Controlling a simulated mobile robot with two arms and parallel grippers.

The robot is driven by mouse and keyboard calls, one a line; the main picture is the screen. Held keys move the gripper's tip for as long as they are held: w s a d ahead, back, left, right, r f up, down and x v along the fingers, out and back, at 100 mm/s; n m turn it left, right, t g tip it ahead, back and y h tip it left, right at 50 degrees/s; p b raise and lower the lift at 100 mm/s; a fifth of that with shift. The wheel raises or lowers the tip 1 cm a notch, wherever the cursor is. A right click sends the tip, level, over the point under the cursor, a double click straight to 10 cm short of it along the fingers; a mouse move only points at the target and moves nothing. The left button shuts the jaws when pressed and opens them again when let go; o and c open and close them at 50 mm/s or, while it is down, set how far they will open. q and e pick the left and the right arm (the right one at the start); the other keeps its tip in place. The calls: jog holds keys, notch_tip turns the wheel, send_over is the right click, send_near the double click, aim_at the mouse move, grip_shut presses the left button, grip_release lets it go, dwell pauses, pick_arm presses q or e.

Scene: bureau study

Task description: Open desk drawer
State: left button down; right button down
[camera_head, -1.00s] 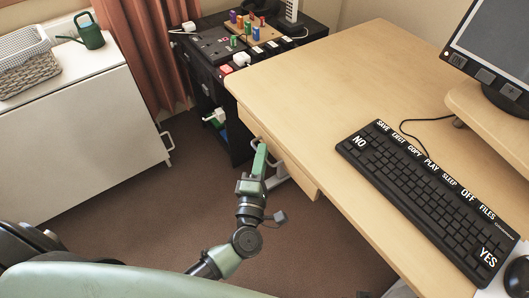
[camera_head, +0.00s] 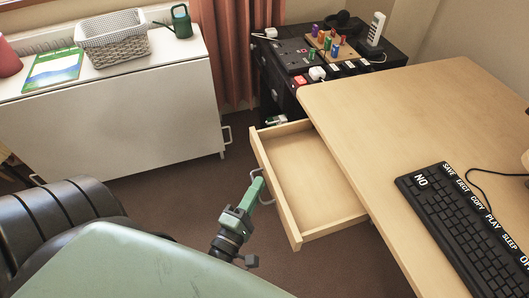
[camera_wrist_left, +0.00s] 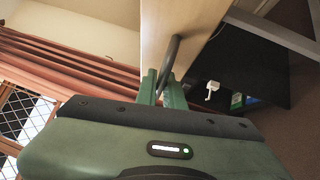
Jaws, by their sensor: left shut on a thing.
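The desk drawer (camera_head: 325,204) stands well out from under the light wood desk (camera_head: 440,100), and its inside looks empty. My left gripper (camera_head: 258,186) is at the drawer's front face. It is shut on the drawer's grey handle (camera_head: 267,194). In the left wrist view my left gripper (camera_wrist_left: 162,88) has its green fingers closed around the curved handle (camera_wrist_left: 171,58), against the wooden drawer front (camera_wrist_left: 185,30). My right gripper is not in view.
A black keyboard (camera_head: 470,225) lies on the desk. A black cabinet (camera_head: 285,85) with sockets and coloured pegs stands behind it. A white cabinet (camera_head: 110,115) with a basket (camera_head: 113,42) is at the left. A black chair (camera_head: 60,225) is at lower left. Brown floor lies between.

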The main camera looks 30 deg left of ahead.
pick_arm(q)
jog(key=c, duration=1.8)
grip_release()
jog(key=s+d+f, duration=0.1)
jog(key=s, duration=0.6)
jog(key=shift+s, duration=0.4)
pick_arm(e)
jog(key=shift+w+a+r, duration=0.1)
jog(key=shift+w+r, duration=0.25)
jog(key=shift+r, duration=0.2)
